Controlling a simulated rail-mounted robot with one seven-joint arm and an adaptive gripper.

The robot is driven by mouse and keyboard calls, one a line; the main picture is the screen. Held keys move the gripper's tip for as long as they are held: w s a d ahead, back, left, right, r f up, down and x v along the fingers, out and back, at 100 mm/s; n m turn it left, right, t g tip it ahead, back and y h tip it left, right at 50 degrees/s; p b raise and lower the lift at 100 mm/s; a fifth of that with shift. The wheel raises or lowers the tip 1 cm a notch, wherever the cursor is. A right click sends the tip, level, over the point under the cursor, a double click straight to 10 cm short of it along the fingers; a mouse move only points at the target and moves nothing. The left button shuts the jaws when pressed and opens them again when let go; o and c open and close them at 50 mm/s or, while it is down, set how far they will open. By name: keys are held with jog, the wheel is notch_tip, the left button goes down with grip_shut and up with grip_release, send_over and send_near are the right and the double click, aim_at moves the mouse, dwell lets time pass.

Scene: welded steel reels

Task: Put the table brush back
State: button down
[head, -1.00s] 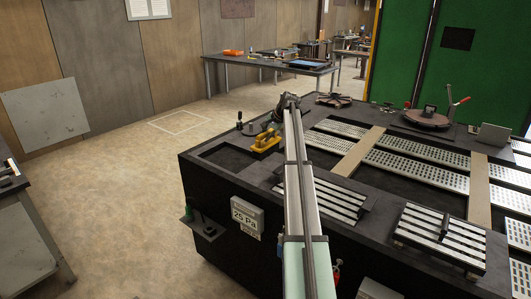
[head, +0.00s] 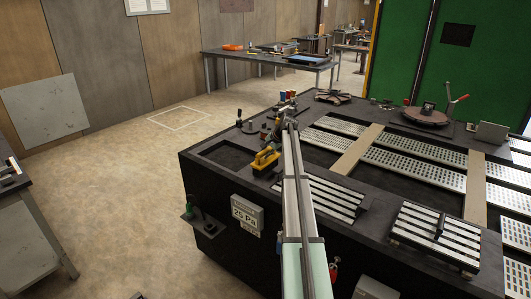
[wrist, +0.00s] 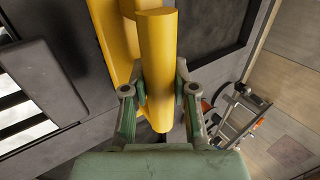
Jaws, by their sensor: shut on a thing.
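The table brush (head: 264,159) looks yellow with a dark underside in the head view. It is at the left part of the black table, beside the rectangular recess. In the wrist view its thick yellow handle (wrist: 158,50) runs between the two fingers of my gripper (wrist: 160,98). My gripper is shut on this handle, with one finger on each side. In the head view my gripper (head: 272,138) is small and partly hidden by my arm. I cannot tell whether the brush touches the table.
The black table (head: 215,238) has a recess (head: 222,158), a slatted plate (head: 325,200) right of my arm and a second slatted plate (head: 436,238). Small tools and coloured items (head: 286,96) stand along its far left edge. A pressure display (head: 245,213) hangs in front.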

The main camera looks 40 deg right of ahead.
jog(key=shift+f, duration=0.1)
jog(key=c, duration=0.9)
grip_release()
jog(key=b+v, duration=0.3)
jog(key=v, duration=0.9)
